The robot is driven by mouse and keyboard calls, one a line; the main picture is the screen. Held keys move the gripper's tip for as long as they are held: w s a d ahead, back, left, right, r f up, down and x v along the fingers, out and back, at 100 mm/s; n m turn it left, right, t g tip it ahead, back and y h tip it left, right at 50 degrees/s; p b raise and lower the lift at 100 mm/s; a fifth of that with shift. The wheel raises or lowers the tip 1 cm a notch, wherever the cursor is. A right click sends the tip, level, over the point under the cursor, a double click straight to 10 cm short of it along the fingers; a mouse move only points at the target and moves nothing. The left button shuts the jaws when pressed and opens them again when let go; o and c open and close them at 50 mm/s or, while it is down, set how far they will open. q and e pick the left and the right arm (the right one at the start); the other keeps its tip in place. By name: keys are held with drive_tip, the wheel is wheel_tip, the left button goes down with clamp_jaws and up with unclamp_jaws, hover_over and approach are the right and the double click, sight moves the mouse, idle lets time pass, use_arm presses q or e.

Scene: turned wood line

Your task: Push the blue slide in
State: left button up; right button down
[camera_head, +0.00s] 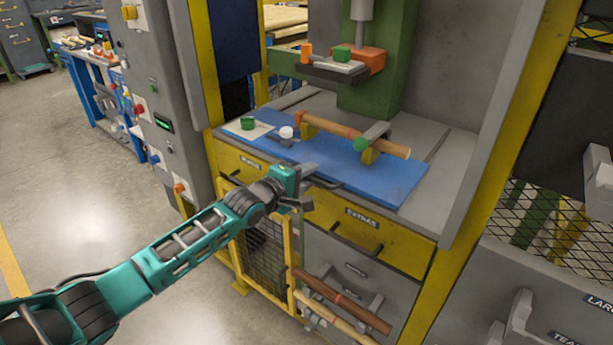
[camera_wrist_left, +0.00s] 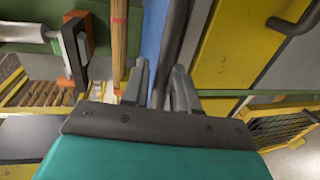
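My left gripper (camera_head: 306,188) is at the left part of this handle, fingers apart. In the left wrist view, the dark handle (camera_wrist_left: 172,45) passes between the fingers of the left gripper (camera_wrist_left: 160,80), and a strip of the blue slide (camera_wrist_left: 152,30) shows beside it. Whether the fingers touch the bar is not clear. My right gripper is not in view.
A wooden rod (camera_head: 345,131) lies on yellow supports on the slide, with a green-knobbed clamp (camera_head: 361,144). The green machine column (camera_head: 380,60) rises behind. A yellow post (camera_head: 500,130) stands right; a grey control cabinet (camera_head: 155,90) stands left. Drawers lie below.

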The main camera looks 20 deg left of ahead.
sight(323, 165)
use_arm(q)
clamp_jaws()
drive_tip(key=shift+w, duration=0.1)
drive_tip(key=b+x, duration=0.1)
drive_tip(key=x, duration=0.1)
drive_tip(key=b+x, duration=0.4)
drive_tip(key=shift+w+r, duration=0.15)
drive_tip(key=shift+r, duration=0.25)
drive_tip(key=shift+w+d+r, duration=0.1)
drive_tip(key=shift+w+d, duration=0.1)
drive_tip(key=shift+w, duration=0.05)
drive_tip(key=shift+w+r, duration=0.1)
drive_tip(key=shift+r, duration=0.05)
drive_tip(key=shift+o, duration=0.9)
unclamp_jaws()
